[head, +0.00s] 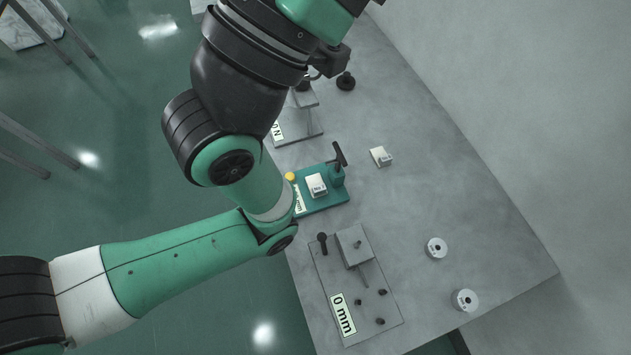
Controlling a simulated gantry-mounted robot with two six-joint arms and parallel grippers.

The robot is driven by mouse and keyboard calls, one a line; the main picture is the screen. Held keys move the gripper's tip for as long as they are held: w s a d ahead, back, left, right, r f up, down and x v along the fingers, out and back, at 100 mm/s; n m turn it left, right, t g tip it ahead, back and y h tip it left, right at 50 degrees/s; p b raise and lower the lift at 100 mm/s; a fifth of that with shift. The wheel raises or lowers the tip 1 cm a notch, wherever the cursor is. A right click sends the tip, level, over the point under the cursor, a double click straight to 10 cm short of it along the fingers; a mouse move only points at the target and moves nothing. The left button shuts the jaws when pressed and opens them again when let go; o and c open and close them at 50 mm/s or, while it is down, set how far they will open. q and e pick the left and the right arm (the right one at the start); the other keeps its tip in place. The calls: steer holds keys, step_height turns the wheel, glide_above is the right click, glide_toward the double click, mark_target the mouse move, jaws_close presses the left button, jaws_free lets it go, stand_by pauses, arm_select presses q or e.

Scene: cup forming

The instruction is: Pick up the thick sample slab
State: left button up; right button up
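Two small pale blocks with dark markings too small to read are in the head view. One block (317,185) sits on a teal fixture (335,202) with a dark handle. The other block (380,156) lies on the bare grey table, right of that fixture. I cannot tell which of them is the thick sample slab. A green and black arm of mine crosses the left and top of the view and hides part of the table's left edge. No gripper fingers can be made out, and neither pale block is seen in a gripper.
A grey plate (373,320) labelled "0 mm" carries a grey block and dark knobs at the front. Another labelled plate (300,128) is partly hidden behind my arm. Two pale discs (436,248) (465,300) lie to the right. The grey table (455,185) is otherwise clear there.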

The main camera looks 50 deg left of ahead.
arm_select(q)
steer(key=shift+r, duration=0.15)
steer(key=c, duration=0.7)
